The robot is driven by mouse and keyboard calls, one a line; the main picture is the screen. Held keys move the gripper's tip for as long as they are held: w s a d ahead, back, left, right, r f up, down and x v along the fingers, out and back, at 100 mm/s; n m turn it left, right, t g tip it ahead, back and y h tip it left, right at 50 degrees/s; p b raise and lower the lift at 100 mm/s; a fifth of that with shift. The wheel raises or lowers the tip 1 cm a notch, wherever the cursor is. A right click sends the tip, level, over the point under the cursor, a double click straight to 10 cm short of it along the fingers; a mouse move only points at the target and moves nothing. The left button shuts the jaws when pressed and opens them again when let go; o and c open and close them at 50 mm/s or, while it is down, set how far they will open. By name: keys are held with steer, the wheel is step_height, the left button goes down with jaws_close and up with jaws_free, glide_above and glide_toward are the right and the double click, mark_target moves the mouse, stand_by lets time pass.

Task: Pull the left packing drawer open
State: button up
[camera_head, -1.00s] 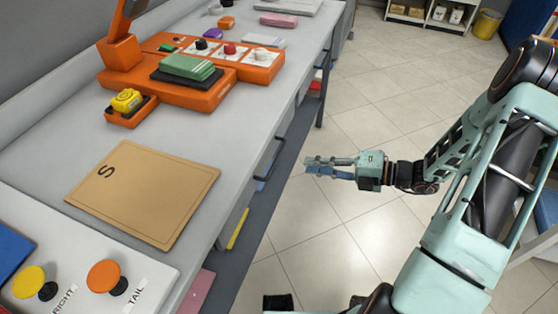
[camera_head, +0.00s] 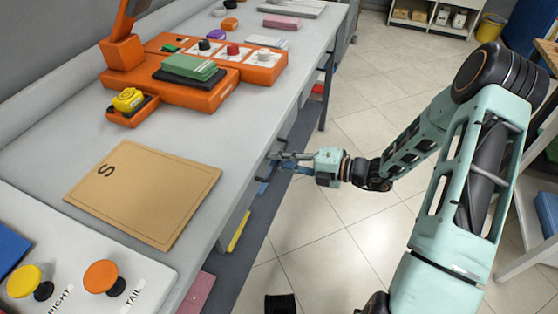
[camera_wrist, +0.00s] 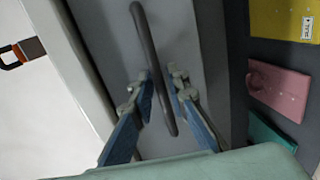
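The drawer handle, a dark upright-looking bar (camera_wrist: 150,50) in the wrist view, stands out from a grey drawer front (camera_wrist: 194,35) under the counter. In the head view only a small dark part of the handle (camera_head: 284,143) shows at the counter's edge. My gripper (camera_wrist: 165,100) is open, with one blue-padded finger on each side of the handle's lower part in the picture. Gaps show between the bar and the fingers. My gripper (camera_head: 271,166) also shows in the head view, at the counter's front side. The drawer looks shut; most of its front is hidden there.
The counter (camera_head: 230,130) carries an orange machine (camera_head: 200,95), a brown S board (camera_head: 145,190) and a button panel (camera_head: 145,275). Yellow (camera_wrist: 285,18), pink (camera_wrist: 278,88) and teal (camera_wrist: 268,132) pieces lie below.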

jaws_close()
steer(key=f+p+v, duration=0.2)
steer(key=f+v, duration=0.1)
steer(key=v, duration=1.3)
steer(key=d+f+p+v, duration=0.1)
steer(key=f+v, duration=0.2)
steer(key=v, duration=1.3)
steer(key=shift+s+d+f+p, duration=0.2)
steer(key=shift+d+f+p, duration=0.15)
steer(key=shift+d, duration=0.05)
jaws_free()
